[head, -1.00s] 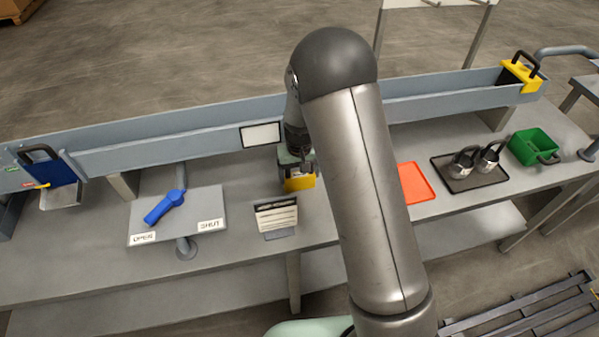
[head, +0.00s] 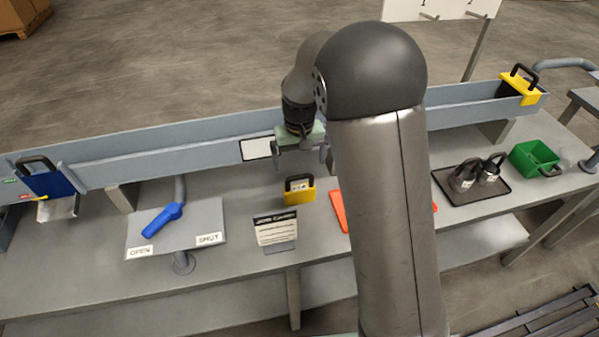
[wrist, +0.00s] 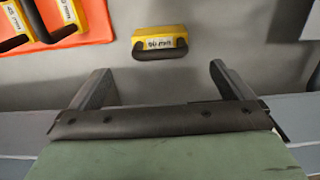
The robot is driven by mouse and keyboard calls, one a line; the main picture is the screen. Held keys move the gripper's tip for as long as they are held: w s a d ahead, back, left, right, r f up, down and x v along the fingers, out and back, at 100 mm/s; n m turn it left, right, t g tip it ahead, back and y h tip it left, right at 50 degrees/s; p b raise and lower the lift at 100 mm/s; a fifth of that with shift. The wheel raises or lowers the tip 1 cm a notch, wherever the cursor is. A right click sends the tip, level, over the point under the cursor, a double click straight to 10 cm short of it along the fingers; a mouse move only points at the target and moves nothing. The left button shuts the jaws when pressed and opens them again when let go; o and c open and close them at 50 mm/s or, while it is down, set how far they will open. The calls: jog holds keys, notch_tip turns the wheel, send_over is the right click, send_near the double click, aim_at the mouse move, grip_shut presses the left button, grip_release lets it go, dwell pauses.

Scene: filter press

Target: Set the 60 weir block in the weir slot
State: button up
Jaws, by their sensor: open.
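A yellow weir block (head: 300,196) with a black handle stands on the bench in front of the trough. It also shows in the wrist view (wrist: 160,42), ahead of the fingertips; its label is upside down and I cannot read its number for sure. My gripper (head: 303,160) is open and empty, raised above and behind this block, close to the trough. In the wrist view my gripper (wrist: 158,70) has its fingers apart with nothing between them. Another yellow block (head: 520,90) with a black handle sits across the trough's right end.
The long grey trough (head: 190,145) runs behind the bench. An orange mat (head: 341,212) is partly hidden by my arm; the wrist view shows yellow blocks on it. A job card (head: 276,228), blue valve lever (head: 163,219), black tray (head: 450,188) and green bin (head: 533,157) stand around.

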jog(key=shift+r, duration=0.55)
jog(key=shift+s+d+r, duration=0.1)
jog(key=shift+s+r, duration=0.05)
jog(key=s+d+r, duration=0.2)
jog(key=s+d, duration=0.1)
jog(key=s, duration=0.5)
jog(key=s+d+r+m, duration=0.1)
jog(key=s+d+r, duration=0.1)
jog(key=s, duration=0.7)
jog(key=s+d+r, duration=0.2)
jog(key=s+d, duration=0.1)
jog(key=s, duration=0.6)
jog(key=shift+s+d+t, duration=0.25)
jog(key=shift+d+t, duration=0.05)
jog(key=shift+d, duration=0.1)
jog(key=shift+s+f, duration=0.1)
jog(key=shift+s, duration=0.4)
jog(key=c, duration=0.6)
jog(key=shift+s+d, duration=0.1)
jog(key=c, duration=0.4)
jog(key=shift+c, duration=0.2)
